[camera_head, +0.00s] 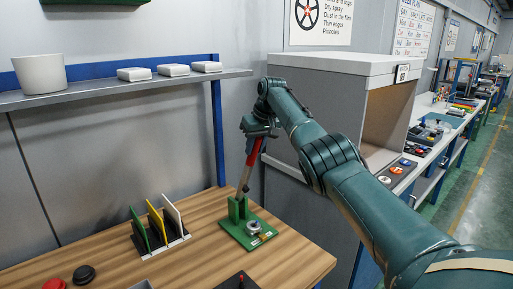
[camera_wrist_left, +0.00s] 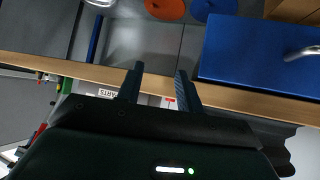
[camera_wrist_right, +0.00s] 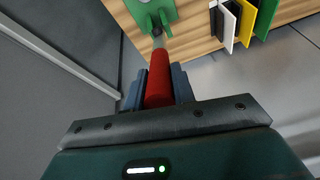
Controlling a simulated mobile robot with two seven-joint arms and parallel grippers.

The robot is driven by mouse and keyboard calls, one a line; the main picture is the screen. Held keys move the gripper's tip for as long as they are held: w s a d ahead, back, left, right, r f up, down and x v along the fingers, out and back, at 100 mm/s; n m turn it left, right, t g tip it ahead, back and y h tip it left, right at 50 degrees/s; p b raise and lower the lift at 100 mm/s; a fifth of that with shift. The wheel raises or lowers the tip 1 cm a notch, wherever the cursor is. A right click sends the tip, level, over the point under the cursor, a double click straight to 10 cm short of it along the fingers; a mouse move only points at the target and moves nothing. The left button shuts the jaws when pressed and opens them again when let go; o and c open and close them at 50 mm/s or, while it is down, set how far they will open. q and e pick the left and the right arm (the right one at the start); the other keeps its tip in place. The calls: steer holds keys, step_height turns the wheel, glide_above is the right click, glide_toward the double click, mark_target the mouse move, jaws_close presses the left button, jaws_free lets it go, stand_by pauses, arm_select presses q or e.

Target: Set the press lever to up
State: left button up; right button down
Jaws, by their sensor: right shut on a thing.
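The press (camera_head: 248,230) is a green base with a green upright bracket, standing near the right end of the wooden table. Its lever (camera_head: 243,181) rises steeply from the bracket, the top leaning a little right and ending in a red handle (camera_head: 254,152). My right gripper (camera_head: 259,132) is above the press, shut on the red handle; in the right wrist view the handle (camera_wrist_right: 159,75) lies between its fingers. My left gripper (camera_wrist_left: 160,70) shows only in the left wrist view, open, its fingers apart with nothing seen between them.
A rack with green, yellow and white plates (camera_head: 160,232) stands left of the press. A black knob (camera_head: 84,273) and a red one (camera_head: 55,284) lie at the front left. A shelf (camera_head: 120,85) runs along the wall. A grey cabinet (camera_head: 320,110) stands behind my right arm.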

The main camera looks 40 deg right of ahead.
steer(key=shift+w, duration=0.15)
steer(key=c, duration=1.2)
jaws_free()
steer(key=shift+o, duration=0.2)
steer(key=b+v, duration=0.2)
steer(key=v, duration=1.1)
steer(key=shift+w+r, duration=0.1)
